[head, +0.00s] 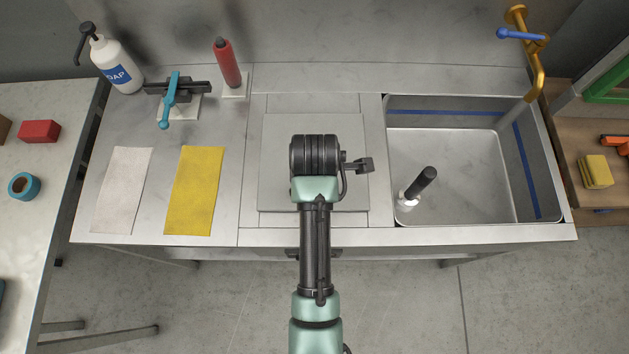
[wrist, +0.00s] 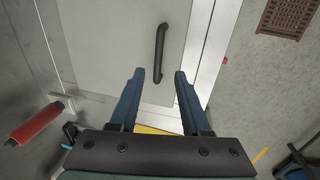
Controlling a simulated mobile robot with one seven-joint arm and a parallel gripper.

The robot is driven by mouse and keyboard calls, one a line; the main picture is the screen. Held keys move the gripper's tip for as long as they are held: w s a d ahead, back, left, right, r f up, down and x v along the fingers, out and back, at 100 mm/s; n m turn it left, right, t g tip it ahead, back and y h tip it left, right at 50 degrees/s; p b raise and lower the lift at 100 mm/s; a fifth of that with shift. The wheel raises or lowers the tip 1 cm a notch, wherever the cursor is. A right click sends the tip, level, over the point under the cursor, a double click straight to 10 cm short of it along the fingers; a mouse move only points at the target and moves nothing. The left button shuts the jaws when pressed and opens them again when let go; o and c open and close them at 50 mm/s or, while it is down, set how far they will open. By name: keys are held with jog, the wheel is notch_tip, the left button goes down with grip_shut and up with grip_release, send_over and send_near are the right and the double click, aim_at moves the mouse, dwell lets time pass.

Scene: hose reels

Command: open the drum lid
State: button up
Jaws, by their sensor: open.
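A flat, square grey lid (head: 278,180) lies in the middle of the metal counter and looks shut. I see no separate drum; this panel is the only lid-like thing in view. In the wrist view, a dark bar handle (wrist: 160,50) stands on the pale grey panel (wrist: 105,40). My gripper (wrist: 157,73) is open, with its two blue fingers apart and nothing between them. The handle lies just beyond the fingertips, roughly in line with the gap, and looks untouched. In the head view my arm covers the handle and the fingers.
A sink (head: 450,180) with a dark-handled brush (head: 420,185) is right of the lid. A yellow cloth (head: 195,190) and a white cloth (head: 122,190) lie left. A red cylinder (head: 227,62), a teal-handled clamp (head: 170,100) and a soap bottle (head: 115,62) stand at the back left.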

jog(key=f, duration=0.2)
jog(key=w+f, duration=0.1)
jog(key=f, duration=0.3)
jog(key=shift+w+f, duration=0.25)
jog(key=shift+w, duration=0.05)
grip_shut()
dwell(1.2)
